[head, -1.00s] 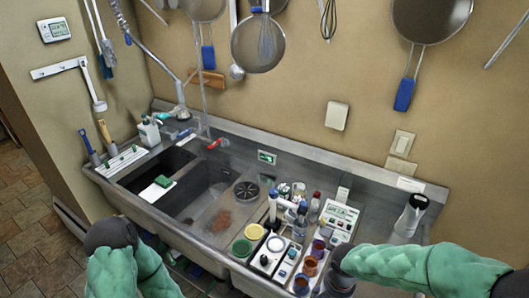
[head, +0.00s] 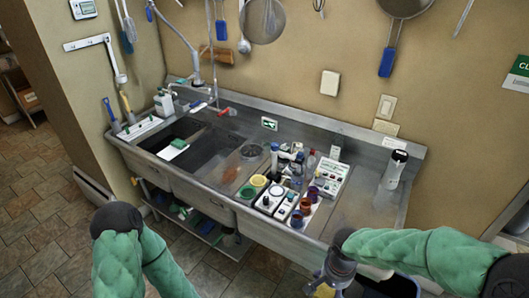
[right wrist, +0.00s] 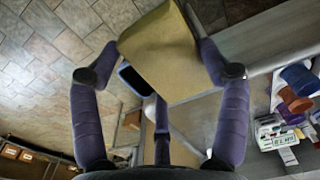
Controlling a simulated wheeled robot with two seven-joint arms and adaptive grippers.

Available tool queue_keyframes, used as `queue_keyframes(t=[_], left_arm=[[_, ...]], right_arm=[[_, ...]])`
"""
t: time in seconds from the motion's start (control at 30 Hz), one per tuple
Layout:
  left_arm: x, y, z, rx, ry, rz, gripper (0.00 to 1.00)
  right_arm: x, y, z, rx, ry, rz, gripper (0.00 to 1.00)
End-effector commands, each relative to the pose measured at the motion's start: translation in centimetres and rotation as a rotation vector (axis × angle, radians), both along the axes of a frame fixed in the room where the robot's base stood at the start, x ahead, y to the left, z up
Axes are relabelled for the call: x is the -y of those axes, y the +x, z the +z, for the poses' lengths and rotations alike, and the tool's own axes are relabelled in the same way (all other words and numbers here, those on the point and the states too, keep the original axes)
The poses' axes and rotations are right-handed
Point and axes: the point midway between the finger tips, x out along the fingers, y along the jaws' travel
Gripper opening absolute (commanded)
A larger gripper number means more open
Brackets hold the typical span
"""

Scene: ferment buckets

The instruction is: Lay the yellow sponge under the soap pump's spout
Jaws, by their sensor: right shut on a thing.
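The yellow sponge (right wrist: 160,55) is held between the two fingers of my right gripper (right wrist: 158,62) in the right wrist view. In the head view my right gripper (head: 334,274) hangs in front of the sink counter's front edge, with a bit of the yellow sponge (head: 323,290) showing below it. The soap pump (head: 163,103) is a white bottle with a green label, upright at the sink's back left corner. The exact direction of its spout is too small to tell. My left arm shows at lower left, but its gripper does not show.
The steel sink (head: 190,146) has a green sponge (head: 179,143) on a white piece near its left basin. Brushes (head: 124,108) stand left of the soap pump. Cups, bottles and a control box (head: 270,200) crowd the counter's middle. The right counter is mostly clear.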

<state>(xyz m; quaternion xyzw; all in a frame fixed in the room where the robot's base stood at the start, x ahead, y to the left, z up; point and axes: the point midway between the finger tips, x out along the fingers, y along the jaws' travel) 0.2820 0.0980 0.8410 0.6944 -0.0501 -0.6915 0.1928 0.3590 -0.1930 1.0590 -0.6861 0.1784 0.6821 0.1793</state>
Motion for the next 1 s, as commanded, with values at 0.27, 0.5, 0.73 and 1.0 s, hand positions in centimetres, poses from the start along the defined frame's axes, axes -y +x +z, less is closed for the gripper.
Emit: queue_keyframes(t=[0.27,0.5,0.73,1.0], left_arm=[[0.0,0.1,-2.4,0.002,0.000,0.001,0.40],[0.0,0.1,-5.3,0.001,0.000,0.000,0.40],[0.0,0.1,-9.1,0.001,0.000,0.000,0.40],[0.0,0.1,-11.0,0.001,0.000,0.000,0.40]], right_arm=[[-0.2,1.8,-2.7,0.000,-0.001,0.087,0.55],[-0.4,4.1,-6.2,-0.001,-0.001,0.209,0.55],[-0.8,7.2,-11.1,-0.001,-0.002,0.384,0.55],[-1.1,9.2,-13.7,0.000,-0.003,0.499,0.55]])
